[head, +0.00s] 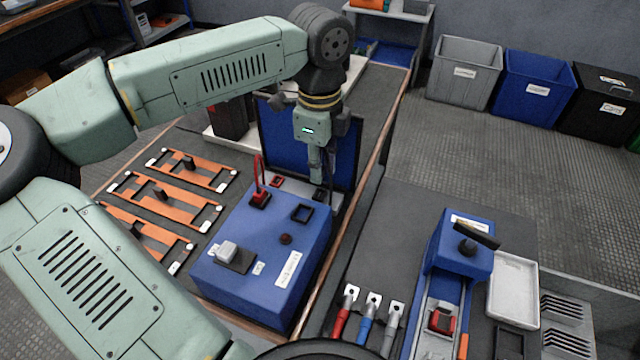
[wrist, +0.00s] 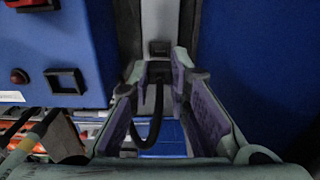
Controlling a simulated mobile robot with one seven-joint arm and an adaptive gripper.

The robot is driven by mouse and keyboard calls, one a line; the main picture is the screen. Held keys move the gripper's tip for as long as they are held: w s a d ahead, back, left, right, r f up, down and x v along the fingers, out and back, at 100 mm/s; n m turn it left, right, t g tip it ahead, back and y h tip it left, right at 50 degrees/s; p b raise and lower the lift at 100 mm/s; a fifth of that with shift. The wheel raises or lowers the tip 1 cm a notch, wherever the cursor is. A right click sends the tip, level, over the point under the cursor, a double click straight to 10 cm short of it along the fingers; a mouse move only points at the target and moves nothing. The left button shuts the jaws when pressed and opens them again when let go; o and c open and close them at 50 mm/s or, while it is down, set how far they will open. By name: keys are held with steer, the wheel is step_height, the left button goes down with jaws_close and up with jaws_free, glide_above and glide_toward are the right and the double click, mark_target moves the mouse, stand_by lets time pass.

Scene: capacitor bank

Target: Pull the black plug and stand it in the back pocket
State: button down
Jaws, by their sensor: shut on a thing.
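My gripper (head: 318,180) points down behind the back right corner of the blue box (head: 262,250). In the wrist view my gripper (wrist: 160,80) has its purple-lined fingers around the black plug (wrist: 158,72), which is small and dark there. A black cable (wrist: 153,130) loops below it. A small black square opening (wrist: 159,47) shows in a grey strip just beyond the fingertips; whether the plug touches it I cannot tell. The box top has an empty black square frame (head: 303,213), which also shows in the wrist view (wrist: 65,82).
A red plug with a red cable (head: 260,199), a dark red button (head: 286,239) and a grey-white switch (head: 234,257) are on the box top. A blue panel (head: 346,150) stands behind. Orange plates (head: 165,195) lie left; cable lugs (head: 373,305) lie right.

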steer(key=shift+r, duration=0.8)
steer(key=shift+p, duration=0.3)
steer(key=shift+r+p, duration=0.55)
steer(key=shift+r, duration=0.65)
steer(key=shift+s, duration=0.1)
steer(key=b, duration=0.2)
glide_above(303, 215)
stand_by(0.3)
steer(key=shift+f+b, duration=0.15)
steer(key=shift+b, duration=0.2)
steer(key=shift+f+b, duration=0.7)
steer(key=shift+b, duration=0.1)
steer(key=shift+f+b, duration=0.5)
steer(key=shift+b, duration=0.15)
